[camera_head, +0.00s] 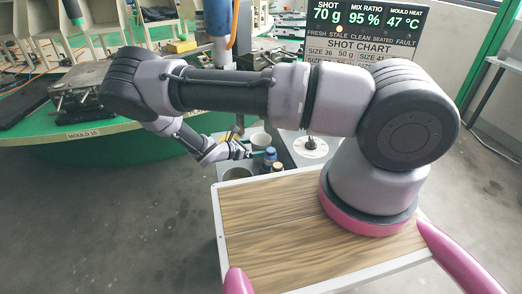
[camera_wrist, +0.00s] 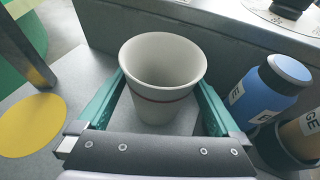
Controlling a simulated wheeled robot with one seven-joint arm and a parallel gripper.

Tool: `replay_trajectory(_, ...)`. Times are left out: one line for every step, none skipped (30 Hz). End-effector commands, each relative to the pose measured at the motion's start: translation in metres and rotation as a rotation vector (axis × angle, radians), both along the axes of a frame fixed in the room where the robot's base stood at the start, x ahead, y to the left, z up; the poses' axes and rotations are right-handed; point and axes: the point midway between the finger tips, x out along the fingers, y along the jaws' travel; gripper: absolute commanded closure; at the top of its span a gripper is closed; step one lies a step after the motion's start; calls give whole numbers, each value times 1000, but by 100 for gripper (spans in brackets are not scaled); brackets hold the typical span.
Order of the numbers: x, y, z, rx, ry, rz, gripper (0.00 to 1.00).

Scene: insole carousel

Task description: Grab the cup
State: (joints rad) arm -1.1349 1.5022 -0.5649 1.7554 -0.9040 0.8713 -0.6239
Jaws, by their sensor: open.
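The cup (camera_wrist: 163,85) is white with a thin reddish band and stands upright, empty inside, on a grey surface in the wrist view. In the head view the cup (camera_head: 260,141) shows small, just beyond my gripper. My gripper (camera_wrist: 160,90) is open, with one teal finger on each side of the cup. The fingers look apart from the cup wall, though the right finger is close to it. In the head view my gripper (camera_head: 250,151) is small and its fingers are hard to make out.
A blue bottle (camera_wrist: 266,88) stands right of the cup, beside a brown labelled bottle (camera_wrist: 300,135) in a dark holder. A grey wall (camera_wrist: 220,35) runs behind the cup. A yellow disc (camera_wrist: 30,122) lies on the left. A dark round container (camera_head: 238,173) stands near my gripper.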

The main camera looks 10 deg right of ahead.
Motion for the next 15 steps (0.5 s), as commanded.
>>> replay_trajectory(2, -5, -2, -1, 0, -1, 0)
replay_trajectory(3, -7, -3, -1, 0, -1, 0)
replay_trajectory(3, -9, -3, 0, 0, -1, 0)
replay_trajectory(4, -9, -4, 0, 0, 0, 0)
replay_trajectory(4, -9, -4, 1, 0, 0, 0)
replay_trajectory(4, -9, -4, 1, 0, 0, 0)
replay_trajectory(4, -9, -4, 1, 0, 0, 0)
replay_trajectory(4, -9, -4, 1, 0, 0, 0)
replay_trajectory(4, -9, -4, 1, 0, 0, 0)
replay_trajectory(4, -9, -4, 1, 0, 0, 0)
replay_trajectory(4, -9, -4, 1, 0, 0, 12)
replay_trajectory(4, -9, -4, 1, 0, 0, 27)
replay_trajectory(4, -9, -4, 1, 0, 0, 38)
replay_trajectory(4, -9, -4, 1, 0, 0, 50)
replay_trajectory(4, -9, -4, 1, 0, 0, 60)
